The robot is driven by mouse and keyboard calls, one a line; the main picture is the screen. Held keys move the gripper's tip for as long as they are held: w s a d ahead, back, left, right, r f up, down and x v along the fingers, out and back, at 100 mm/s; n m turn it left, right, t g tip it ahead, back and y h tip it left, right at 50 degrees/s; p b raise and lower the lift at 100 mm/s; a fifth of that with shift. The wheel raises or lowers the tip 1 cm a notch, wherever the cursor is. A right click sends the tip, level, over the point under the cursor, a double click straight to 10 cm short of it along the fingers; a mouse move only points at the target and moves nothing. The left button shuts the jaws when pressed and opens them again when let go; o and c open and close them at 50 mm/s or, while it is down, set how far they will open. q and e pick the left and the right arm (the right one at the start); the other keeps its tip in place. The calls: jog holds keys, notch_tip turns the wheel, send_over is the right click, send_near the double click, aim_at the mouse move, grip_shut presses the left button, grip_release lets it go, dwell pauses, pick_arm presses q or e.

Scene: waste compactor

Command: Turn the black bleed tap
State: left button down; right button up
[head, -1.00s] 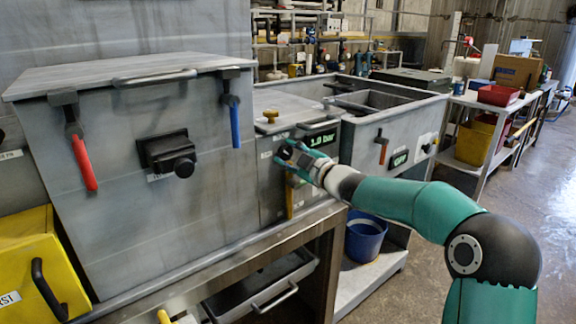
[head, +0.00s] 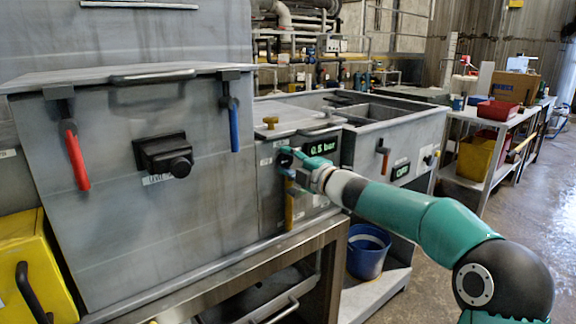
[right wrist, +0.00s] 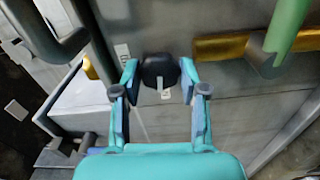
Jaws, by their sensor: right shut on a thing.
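The black bleed tap (head: 284,157) is a small dark knob on the grey panel, below a green display (head: 320,147) that reads about 0.5 bar. In the right wrist view the tap (right wrist: 160,69) sits between my two fingertips, with a pale mark on its face pointing down. My right gripper (head: 294,164) is shut on the tap, with one finger on each side. Its teal fingers partly cover the tap in the head view. My left gripper is not in view.
A yellow handle (head: 288,206) hangs just below the tap. A blue bucket (head: 367,255) stands lower right.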

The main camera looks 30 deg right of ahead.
jog(key=shift+a+f, duration=0.15)
jog(key=shift+f, duration=0.2)
jog(key=o, duration=1.1)
jog(key=shift+r, duration=0.2)
jog(key=s+d, duration=0.1)
jog(key=s, duration=1.1)
